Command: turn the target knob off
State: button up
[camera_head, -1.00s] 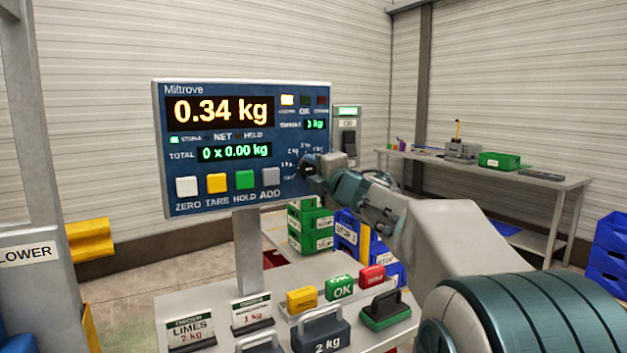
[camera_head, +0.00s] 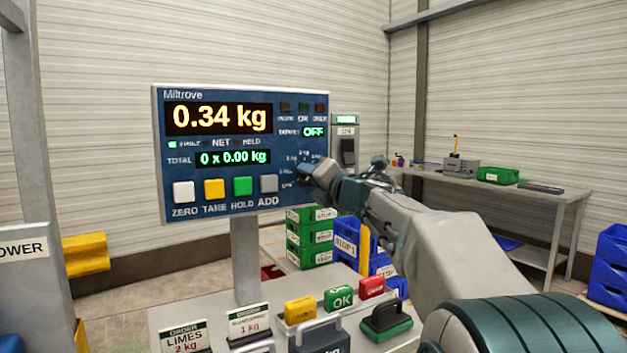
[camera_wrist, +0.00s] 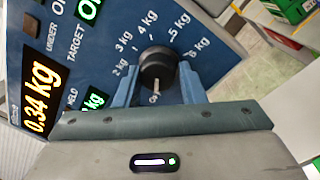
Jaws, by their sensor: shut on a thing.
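The target knob (camera_wrist: 157,64) is a black round dial on the blue scale panel (camera_head: 240,101), ringed by kg marks. Its white pointer is turned toward the lettering at the bottom of the dial, clear of the kg marks. My gripper (camera_wrist: 160,76) is shut on the knob, one blue finger on each side. In the head view my gripper (camera_head: 306,173) is at the panel's lower right and hides much of the knob. The target display (camera_head: 314,131) reads OFF. The big display (camera_head: 219,118) reads 0.34 kg.
White, yellow, green and grey buttons (camera_head: 226,188) line the panel's lower edge. Below stand the order cards (camera_head: 249,325), small coloured blocks (camera_head: 338,298) and a green-based handled block (camera_head: 387,320). Crates (camera_head: 310,238) stand behind. A workbench (camera_head: 500,185) is at the right.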

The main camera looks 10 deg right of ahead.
jog(key=shift+r, duration=0.35)
jog(key=o, duration=0.9)
jog(key=shift+a, duration=0.1)
jog(key=shift+o, duration=0.2)
jog(key=v, duration=1.3)
jog(key=shift+s+f, duration=0.3)
